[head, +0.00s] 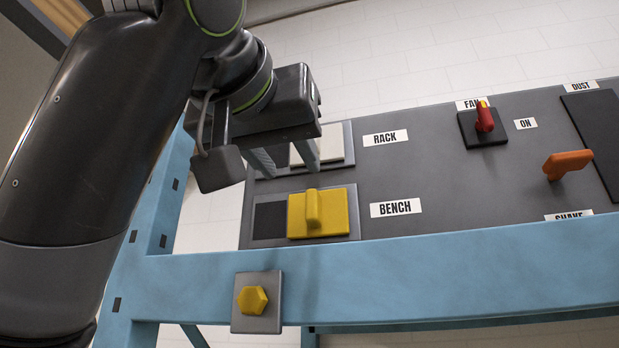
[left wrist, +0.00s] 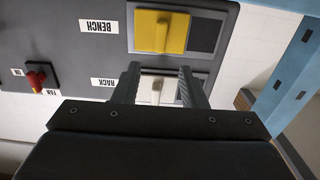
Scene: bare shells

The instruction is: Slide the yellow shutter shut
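The yellow shutter (head: 335,218) with its raised handle sits in a grey frame beside the BENCH label. It covers the right part of the frame; a dark opening (head: 269,221) shows at its left. In the left wrist view the yellow shutter (left wrist: 172,33) is at the top, with the dark part to its right. My left gripper (head: 287,164) is open above the white shutter (head: 334,146) by the RACK label, behind the yellow one. In the left wrist view the white shutter (left wrist: 157,89) shows between the fingers; contact cannot be told. My right gripper is out of view.
The grey panel carries a red FAN switch (head: 484,117) and an orange handle (head: 567,164) further right. A blue beam (head: 440,277) runs along the near edge, with a yellow hexagonal knob (head: 252,300) on a plate. The panel around the BENCH label (head: 396,208) is clear.

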